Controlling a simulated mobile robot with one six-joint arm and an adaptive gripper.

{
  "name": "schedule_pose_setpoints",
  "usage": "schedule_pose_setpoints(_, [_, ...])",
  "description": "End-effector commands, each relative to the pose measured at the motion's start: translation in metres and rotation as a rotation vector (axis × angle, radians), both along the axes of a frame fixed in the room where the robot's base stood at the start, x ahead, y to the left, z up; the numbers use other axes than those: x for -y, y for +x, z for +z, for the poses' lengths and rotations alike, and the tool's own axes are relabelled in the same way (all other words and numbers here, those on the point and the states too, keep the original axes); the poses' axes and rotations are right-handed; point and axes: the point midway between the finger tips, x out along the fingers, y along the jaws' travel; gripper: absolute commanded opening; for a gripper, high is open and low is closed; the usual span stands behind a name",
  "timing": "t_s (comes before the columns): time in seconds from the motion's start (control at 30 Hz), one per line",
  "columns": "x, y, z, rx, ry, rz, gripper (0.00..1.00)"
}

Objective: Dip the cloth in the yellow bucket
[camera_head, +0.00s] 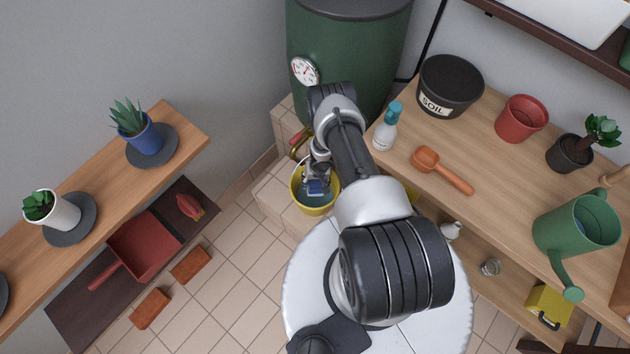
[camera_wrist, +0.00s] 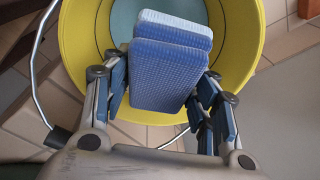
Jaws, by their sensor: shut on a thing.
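The yellow bucket (camera_head: 308,207) stands on a tiled step beside the green barrel, with blue-grey water visible inside. It fills the top of the wrist view (camera_wrist: 246,60), with its wire handle hanging at the left. My gripper (camera_head: 316,180) is over the bucket's mouth, pointing down. In the wrist view my gripper (camera_wrist: 160,90) is shut on the folded blue cloth (camera_wrist: 168,72), with a finger on each side of it. The cloth hangs within the bucket's rim as seen from above. I cannot tell whether its lower end touches the water.
The green barrel (camera_head: 350,50) with a gauge stands behind the bucket. A wooden bench (camera_head: 490,165) at right holds a spray bottle (camera_head: 386,128), an orange scoop (camera_head: 440,170), pots and a green watering can (camera_head: 575,230). A wooden shelf (camera_head: 100,195) with plants is at left. Tiled floor is open between.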

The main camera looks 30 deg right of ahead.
Motion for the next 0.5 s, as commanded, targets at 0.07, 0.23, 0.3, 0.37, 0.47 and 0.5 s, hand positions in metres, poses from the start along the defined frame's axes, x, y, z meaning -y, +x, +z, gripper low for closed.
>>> schedule_pose_setpoints(0.07, [0.0, 0.0, 0.01, 0.001, 0.0, -0.001, 0.34])
schedule_pose_setpoints(0.23, [0.0, 0.0, 0.023, 0.0, 0.0, -0.001, 0.34])
schedule_pose_setpoints(0.3, [0.0, 0.0, 0.029, 0.0, 0.0, 0.0, 0.34])
schedule_pose_setpoints(0.37, [0.0, 0.0, 0.034, 0.0, 0.0, 0.0, 0.34])
schedule_pose_setpoints(0.47, [0.0, 0.0, 0.042, 0.0, 0.0, -0.001, 0.34])
schedule_pose_setpoints(0.5, [0.0, 0.0, 0.045, -0.001, 0.0, 0.0, 0.34])
